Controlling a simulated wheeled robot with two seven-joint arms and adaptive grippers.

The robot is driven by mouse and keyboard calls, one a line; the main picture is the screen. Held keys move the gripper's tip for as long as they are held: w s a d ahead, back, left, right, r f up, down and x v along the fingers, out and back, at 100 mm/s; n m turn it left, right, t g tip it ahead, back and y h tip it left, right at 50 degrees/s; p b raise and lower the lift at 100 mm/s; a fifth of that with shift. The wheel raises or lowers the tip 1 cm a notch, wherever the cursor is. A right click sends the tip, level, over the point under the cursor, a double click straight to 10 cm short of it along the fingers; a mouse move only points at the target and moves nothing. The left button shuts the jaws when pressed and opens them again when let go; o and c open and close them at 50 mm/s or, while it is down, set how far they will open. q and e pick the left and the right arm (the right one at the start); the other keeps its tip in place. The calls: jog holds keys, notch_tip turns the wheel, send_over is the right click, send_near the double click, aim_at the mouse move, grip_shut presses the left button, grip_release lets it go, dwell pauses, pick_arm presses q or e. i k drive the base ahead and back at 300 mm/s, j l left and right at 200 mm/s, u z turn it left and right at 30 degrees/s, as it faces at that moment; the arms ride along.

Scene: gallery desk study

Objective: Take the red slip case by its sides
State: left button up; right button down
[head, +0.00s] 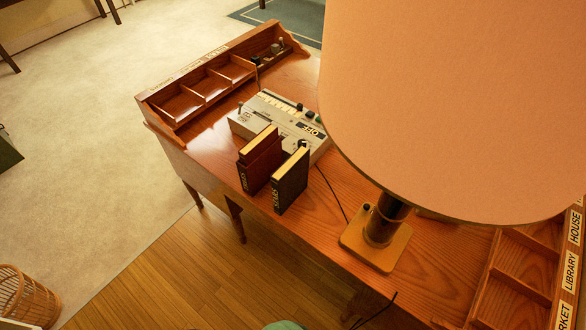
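The red slip case (261,165) is dark red and stands upright near the desk's front edge, with pale page edges showing along its top and lettering on its narrow face. A near-black slip case (291,183) stands upright just to its right, with a narrow gap between them. Neither of my grippers shows in the head view, so I see nothing touching the red slip case.
A grey device (284,115) with knobs sits close behind the cases. A lamp base (374,250) stands to the right, and its large shade (450,110) hides much of the desk. A wooden organiser (206,88) lines the back left. Desk left of the cases is clear.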

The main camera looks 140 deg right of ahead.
aim_at(254, 177)
jog(key=z, duration=0.5)
jog(key=j+z, duration=0.15)
jog(key=z, duration=0.9)
jog(key=j+z, duration=0.15)
jog(key=z, duration=0.4)
jog(key=j+z, duration=0.1)
jog(key=z, duration=1.45)
jog(key=k+z, duration=0.1)
jog(key=z, duration=0.45)
jog(key=i+j+z, duration=0.2)
jog(key=j, duration=0.2)
jog(key=k, duration=0.1)
